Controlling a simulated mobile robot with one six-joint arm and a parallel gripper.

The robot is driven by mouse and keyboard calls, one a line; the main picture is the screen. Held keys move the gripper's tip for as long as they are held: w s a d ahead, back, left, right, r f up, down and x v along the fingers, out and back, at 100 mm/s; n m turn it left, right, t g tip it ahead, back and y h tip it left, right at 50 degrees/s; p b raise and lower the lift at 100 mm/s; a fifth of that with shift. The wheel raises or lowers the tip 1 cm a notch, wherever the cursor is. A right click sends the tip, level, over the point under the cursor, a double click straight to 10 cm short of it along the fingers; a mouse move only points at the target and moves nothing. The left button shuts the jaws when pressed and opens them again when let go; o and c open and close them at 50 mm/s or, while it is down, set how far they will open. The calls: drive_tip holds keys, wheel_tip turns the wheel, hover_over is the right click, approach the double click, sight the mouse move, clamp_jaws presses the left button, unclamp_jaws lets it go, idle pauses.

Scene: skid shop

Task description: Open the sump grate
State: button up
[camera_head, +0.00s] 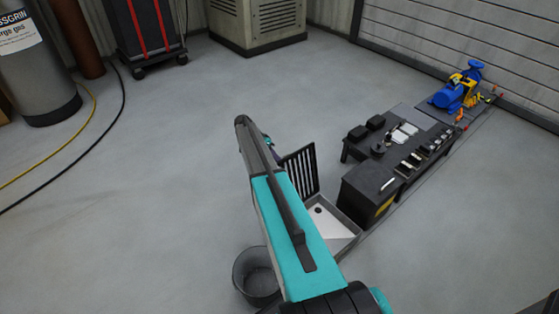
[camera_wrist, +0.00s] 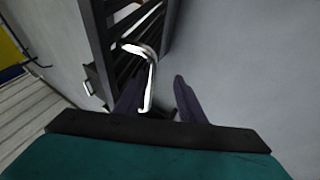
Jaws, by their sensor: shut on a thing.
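The black slatted sump grate (camera_head: 302,171) stands steeply raised at the far left edge of the sump (camera_head: 328,222), whose pale interior with a dark round hole is exposed. In the wrist view the grate's dark bars (camera_wrist: 100,25) rise at the upper left. A bright bent handle (camera_wrist: 151,80) stands out from the grate and reaches between my fingers. My gripper (camera_wrist: 158,88) is shut on this handle, with its dark fingers on either side. In the head view my arm covers the gripper and part of the sump's left side.
A dark bucket (camera_head: 246,272) stands left of the sump, close to my arm. A black skid (camera_head: 372,183) with equipment and a blue and yellow pump (camera_head: 456,91) extends to the right. Hoses (camera_head: 98,130) lie at the left. The floor beyond the grate is clear.

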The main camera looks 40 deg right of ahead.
drive_tip(key=shift+w+a+r, duration=0.1)
drive_tip(key=shift+w+r, duration=0.05)
drive_tip(key=shift+w, duration=0.05)
idle(0.3)
drive_tip(key=p+v, duration=0.1)
drive_tip(key=v, duration=1.2)
drive_tip(key=shift+a+r, duration=0.2)
drive_tip(key=shift+r, duration=0.05)
drive_tip(key=shift+s, duration=0.15)
